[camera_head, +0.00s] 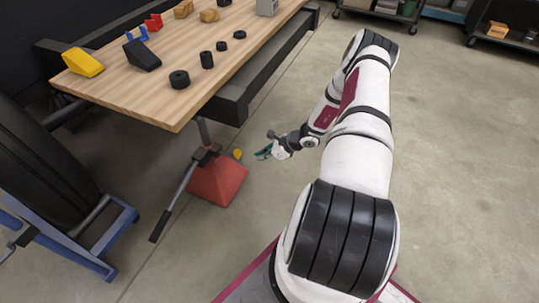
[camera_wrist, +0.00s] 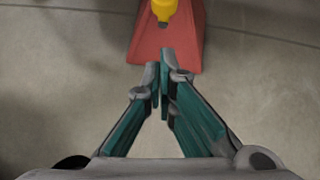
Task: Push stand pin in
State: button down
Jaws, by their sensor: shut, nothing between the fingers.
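A red stand (camera_head: 218,181) stands on the floor under the near end of the workbench, with a grey post rising from its top. A yellow pin (camera_head: 238,154) sticks out on its right side, facing my gripper (camera_head: 262,153). In the wrist view, the yellow pin (camera_wrist: 163,9) is at the top edge, partly cut off, with a grey end, in front of the red stand (camera_wrist: 187,42). My gripper (camera_wrist: 163,73) is shut and empty, its fingertips together and apart from the pin in the picture. How deep the pin sits is hidden.
The wooden workbench (camera_head: 150,95) overhangs the stand, with black weights and colored blocks on it. A dark lever (camera_head: 172,208) slants left from the stand. A blue frame (camera_head: 95,250) with a tire is at left.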

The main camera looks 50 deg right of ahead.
aim_at(238, 151)
jog(key=shift+w+a+f+b, duration=0.25)
jog(key=shift+w+a, duration=0.2)
jog(key=shift+w, duration=0.35)
jog(key=shift+w+a+f+b, duration=0.2)
jog(key=shift+w+a+b, duration=0.15)
jog(key=shift+w, duration=0.4)
jog(key=shift+w+a+f+b, duration=0.25)
jog(key=shift+w+a, duration=0.25)
jog(key=shift+w, duration=0.3)
jog(key=shift+w+a+b, duration=0.1)
jog(key=shift+w+a, duration=0.2)
jog(key=shift+w, duration=0.5)
jog(key=shift+w+a+b, duration=0.15)
jog(key=shift+w+a, duration=0.15)
jog(key=shift+w, duration=0.55)
jog(key=shift+w+a+b, duration=0.1)
jog(key=shift+w+a, duration=0.2)
jog(key=shift+w, duration=0.5)
